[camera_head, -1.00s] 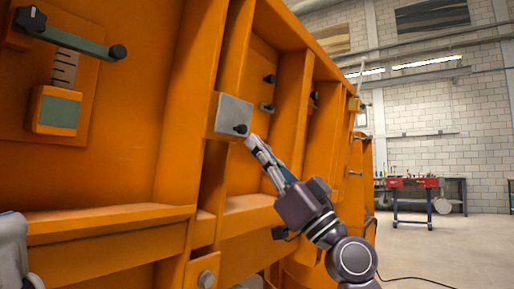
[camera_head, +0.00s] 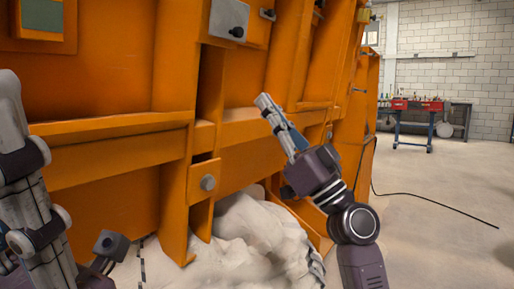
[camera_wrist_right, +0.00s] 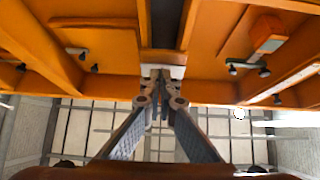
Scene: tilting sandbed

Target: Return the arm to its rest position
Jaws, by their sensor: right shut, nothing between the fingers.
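My right gripper (camera_head: 264,102) shows in the middle of the head view, pointing up and left in front of the orange frame (camera_head: 120,135) of the sandbed. Its fingers are together with nothing between them. In the right wrist view my right gripper (camera_wrist_right: 160,82) also shows with its fingertips meeting, orange beams behind it. A grey metal plate (camera_head: 228,16) with a dark knob is on the frame, above and left of the fingertips and apart from them. Grey links of my left arm stand at the left edge; I do not make out the left gripper.
A pale sand heap (camera_head: 260,235) lies under the frame. A round bolt (camera_head: 208,183) sits on an orange bracket. A black cable (camera_head: 440,203) runs over the floor (camera_head: 430,240) at right, which is otherwise clear nearby. A red and blue workbench (camera_head: 415,106) stands farther back.

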